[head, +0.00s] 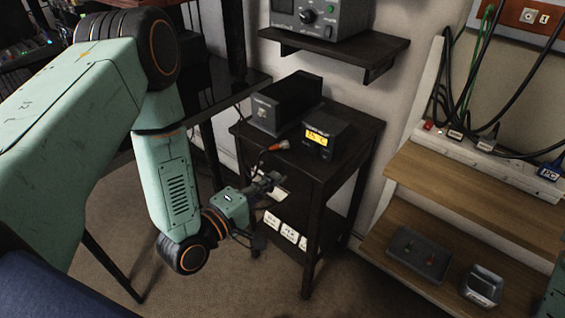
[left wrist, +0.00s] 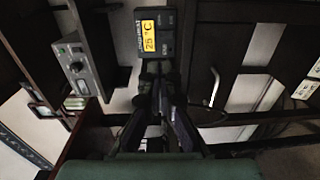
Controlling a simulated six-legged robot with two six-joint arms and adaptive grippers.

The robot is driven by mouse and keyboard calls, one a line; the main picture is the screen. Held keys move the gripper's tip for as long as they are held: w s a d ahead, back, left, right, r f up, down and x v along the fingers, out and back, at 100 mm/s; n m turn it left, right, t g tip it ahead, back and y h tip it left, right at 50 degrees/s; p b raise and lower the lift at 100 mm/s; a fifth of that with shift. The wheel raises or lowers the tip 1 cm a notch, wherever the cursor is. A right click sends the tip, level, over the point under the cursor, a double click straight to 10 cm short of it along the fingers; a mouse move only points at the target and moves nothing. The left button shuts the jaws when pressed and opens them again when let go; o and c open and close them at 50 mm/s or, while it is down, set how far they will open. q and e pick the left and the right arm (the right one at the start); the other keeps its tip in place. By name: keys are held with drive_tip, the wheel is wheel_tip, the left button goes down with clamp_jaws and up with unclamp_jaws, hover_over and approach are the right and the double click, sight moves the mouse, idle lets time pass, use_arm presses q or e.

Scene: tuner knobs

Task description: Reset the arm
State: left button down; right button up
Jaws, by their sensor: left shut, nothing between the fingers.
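My left arm comes in from the left in the head view, bent down at the elbow. Its gripper (head: 268,185) is beside the front left of the small dark side table (head: 350,145), below the level of its top. In the left wrist view the fingers of my left gripper (left wrist: 158,85) are close together with nothing between them. A small black box with a lit yellow display (head: 318,139) stands on the table top; it also shows in the left wrist view (left wrist: 149,34), turned on its side, just beyond the fingertips. My right gripper is not in view.
A larger black box (head: 284,102) sits on the table behind the display box. A grey device with knobs (head: 322,17) stands on the wall shelf (head: 378,50). A wooden shelf unit (head: 480,190) with a dark tray (head: 419,255) is at right. Carpet shows in front.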

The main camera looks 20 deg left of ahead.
use_arm(q)
drive_tip(key=s+a+f+m+g+y, duration=0.1)
drive_tip(key=s+f+m+g+y, duration=0.3)
drive_tip(key=s+f+m+g, duration=0.85)
drive_tip(key=s+f+g+y, duration=0.1)
drive_tip(key=s+f+g, duration=0.1)
drive_tip(key=s, duration=0.6)
drive_tip(key=s+a+f+m+g+y, duration=0.1)
drive_tip(key=s+f+g, duration=0.1)
drive_tip(key=s, duration=0.7)
drive_tip(key=shift+a+f, duration=0.3)
drive_tip(key=shift+f, duration=0.5)
drive_tip(key=shift+s, duration=0.1)
